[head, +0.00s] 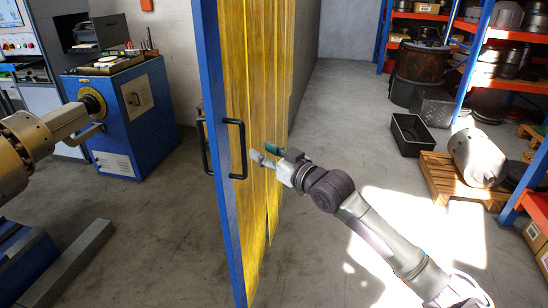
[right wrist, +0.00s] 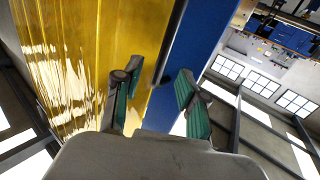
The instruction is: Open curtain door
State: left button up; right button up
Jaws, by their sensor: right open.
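The curtain door has yellow translucent strips (head: 258,90) and a blue upright frame (head: 215,110) at its edge. A black bar handle (head: 243,150) stands on the frame, with another on the frame's left side. My right gripper (head: 264,154) is open just right of the handle, in front of the strips. The right wrist view shows its spread green-padded fingers (right wrist: 157,95), with the yellow curtain (right wrist: 75,60) on the left and the blue frame (right wrist: 205,45) behind and between them. I cannot tell whether a finger touches the handle. My left gripper is not in view.
A blue machine (head: 125,110) with a beige shaft (head: 60,122) stands left of the door. Right are a black crate (head: 411,135), a grey part (head: 477,157) on a pallet (head: 440,180) and shelving (head: 484,40). The floor between is clear.

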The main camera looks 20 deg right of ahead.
jog(key=v, duration=0.3)
jog(key=shift+s+d, duration=0.2)
jog(key=shift+s, duration=0.1)
